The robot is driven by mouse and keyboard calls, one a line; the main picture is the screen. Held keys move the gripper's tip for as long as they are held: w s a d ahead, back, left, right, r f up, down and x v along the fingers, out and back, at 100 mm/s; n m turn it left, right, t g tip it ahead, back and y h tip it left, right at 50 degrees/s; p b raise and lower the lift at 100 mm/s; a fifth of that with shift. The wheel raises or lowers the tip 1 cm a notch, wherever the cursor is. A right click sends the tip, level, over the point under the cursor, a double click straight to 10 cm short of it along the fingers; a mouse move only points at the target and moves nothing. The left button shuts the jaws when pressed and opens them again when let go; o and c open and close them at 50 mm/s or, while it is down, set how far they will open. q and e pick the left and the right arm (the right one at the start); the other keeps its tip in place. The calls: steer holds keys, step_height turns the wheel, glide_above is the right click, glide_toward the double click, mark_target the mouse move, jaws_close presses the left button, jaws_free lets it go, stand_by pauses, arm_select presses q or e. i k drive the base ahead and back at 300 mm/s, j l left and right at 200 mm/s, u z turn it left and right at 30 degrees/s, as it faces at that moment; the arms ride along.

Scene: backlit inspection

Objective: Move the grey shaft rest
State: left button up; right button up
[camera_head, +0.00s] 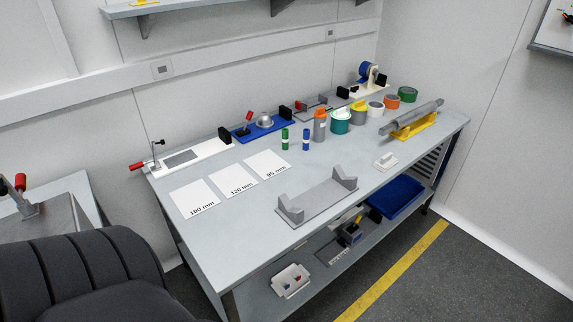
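The grey shaft rest (318,201) stands near the front edge of the table, a flat plate with an upright notched support at each end. It is empty. A grey shaft (412,118) lies across a yellow rest (415,127) at the right end of the table. Three white cards lie left of the grey rest, marked 100 mm (195,197), 120 mm (233,180) and 95 mm (266,164). Neither of my grippers shows in the head view.
Clamp fixtures line the back. A chair (85,272) stands at the left front.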

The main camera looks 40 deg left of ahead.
mark_target(296, 212)
steer(key=u, duration=1.05)
